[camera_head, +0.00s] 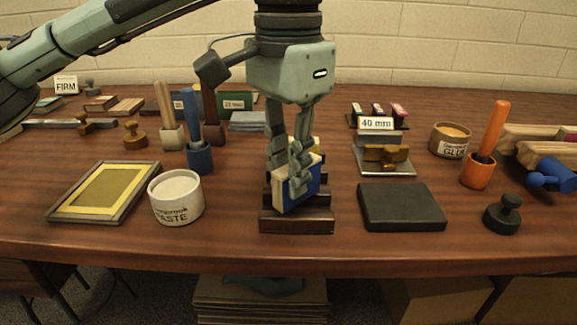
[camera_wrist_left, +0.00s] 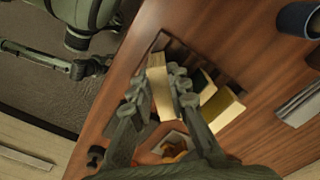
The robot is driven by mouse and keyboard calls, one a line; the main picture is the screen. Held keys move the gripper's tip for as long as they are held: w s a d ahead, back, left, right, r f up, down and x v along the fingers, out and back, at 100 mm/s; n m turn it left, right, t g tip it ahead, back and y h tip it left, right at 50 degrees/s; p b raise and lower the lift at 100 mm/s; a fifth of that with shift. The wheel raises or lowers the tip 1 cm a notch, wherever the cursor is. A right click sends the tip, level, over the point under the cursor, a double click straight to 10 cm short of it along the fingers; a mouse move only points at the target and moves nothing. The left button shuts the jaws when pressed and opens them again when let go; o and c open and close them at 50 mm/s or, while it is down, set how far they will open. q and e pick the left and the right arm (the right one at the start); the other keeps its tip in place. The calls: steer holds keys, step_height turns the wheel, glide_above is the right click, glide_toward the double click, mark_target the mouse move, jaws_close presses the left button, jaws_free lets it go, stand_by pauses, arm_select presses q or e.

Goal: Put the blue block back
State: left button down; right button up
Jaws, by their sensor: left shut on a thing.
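My left gripper (camera_head: 298,150) comes down from above at the middle of the table and is shut on the blue block (camera_head: 313,182). The block has a blue side and a cream face. It is upright, at the dark wooden rack (camera_head: 297,225); whether it rests in a slot I cannot tell. In the left wrist view the fingers (camera_wrist_left: 172,88) close around the block, whose pale face (camera_wrist_left: 160,88) shows between them. The rack also shows in the left wrist view (camera_wrist_left: 178,48).
A paste tub (camera_head: 176,200) and a framed screen (camera_head: 75,208) lie to the left. A black slab (camera_head: 401,207) and a black knobbed stamp (camera_head: 502,214) lie to the right. Upright handled tools in blue (camera_head: 198,155) and orange (camera_head: 478,172) holders stand nearby.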

arm_select(q)
steer(key=shift+f, duration=0.15)
steer(key=c, duration=1.5)
jaws_free()
steer(key=shift+o, duration=0.2)
arm_select(e)
steer(key=shift+w+r, duration=0.15)
steer(key=shift+r, duration=0.35)
arm_select(q)
step_height(320, 180, up, 2)
steer(key=shift+r, duration=0.2)
step_height(320, 180, up, 7)
steer(key=shift+r, duration=0.1)
step_height(320, 180, up, 3)
steer(key=shift+f+p, duration=0.1)
steer(key=shift+p, duration=0.35)
arm_select(e)
steer(key=f, duration=0.3)
steer(key=shift+s+a+f, duration=0.1)
steer(key=shift+s+a, duration=0.05)
steer(key=shift+s, duration=0.2)
